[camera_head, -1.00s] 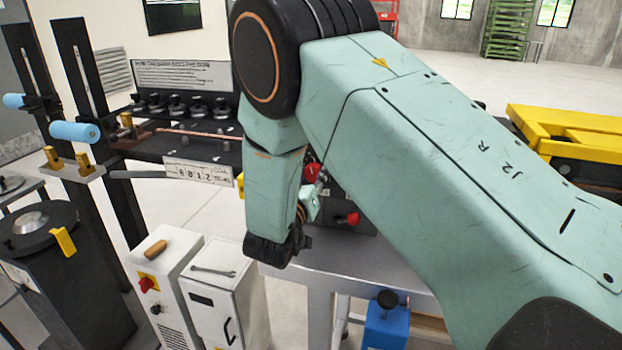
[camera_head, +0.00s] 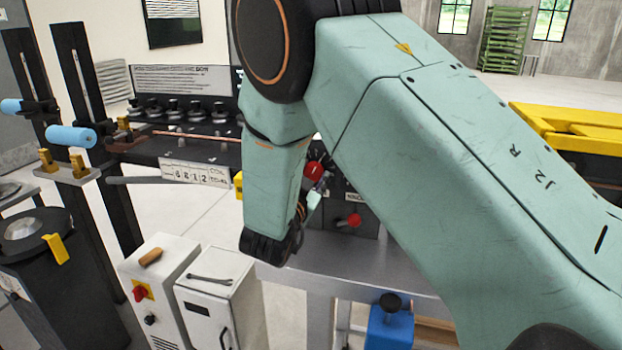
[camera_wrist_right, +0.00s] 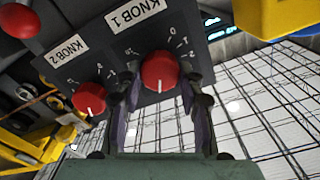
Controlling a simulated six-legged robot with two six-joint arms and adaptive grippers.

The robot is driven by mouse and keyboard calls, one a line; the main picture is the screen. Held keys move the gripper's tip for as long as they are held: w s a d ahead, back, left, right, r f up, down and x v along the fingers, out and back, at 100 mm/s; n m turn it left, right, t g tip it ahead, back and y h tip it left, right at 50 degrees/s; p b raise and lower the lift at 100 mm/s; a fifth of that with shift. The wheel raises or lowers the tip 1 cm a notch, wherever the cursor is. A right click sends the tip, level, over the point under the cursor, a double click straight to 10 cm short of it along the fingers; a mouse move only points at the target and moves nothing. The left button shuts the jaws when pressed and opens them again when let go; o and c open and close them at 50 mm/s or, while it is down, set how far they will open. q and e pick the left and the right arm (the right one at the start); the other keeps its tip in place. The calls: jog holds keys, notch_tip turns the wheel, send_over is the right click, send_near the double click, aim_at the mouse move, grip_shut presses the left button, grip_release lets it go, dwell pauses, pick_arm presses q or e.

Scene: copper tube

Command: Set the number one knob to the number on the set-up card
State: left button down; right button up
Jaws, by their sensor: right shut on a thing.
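In the right wrist view, the red number one knob (camera_wrist_right: 161,70) sits on a dark panel (camera_wrist_right: 118,62) beside the white KNOB 1 label (camera_wrist_right: 135,14). Its white pointer line faces the picture's bottom. My right gripper (camera_wrist_right: 160,88) is shut on this knob, one finger on each side. The small scale digits are too blurred to read surely. In the head view my right forearm (camera_head: 278,185) hides most of this gripper. A white card (camera_head: 195,173) with digits stands at the black bench; I cannot tell whether it is the set-up card. My left gripper is out of view.
The red number two knob (camera_wrist_right: 89,98) is close beside the gripper. A yellow part (camera_wrist_right: 275,15) is near at the upper right.

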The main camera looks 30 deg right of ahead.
dwell(0.5)
jog(key=o, duration=1.2)
jog(key=shift+w+d, duration=0.1)
jog(key=shift+r, duration=0.15)
notch_tip(320, 180, up, 10)
jog(key=shift+f, duration=0.2)
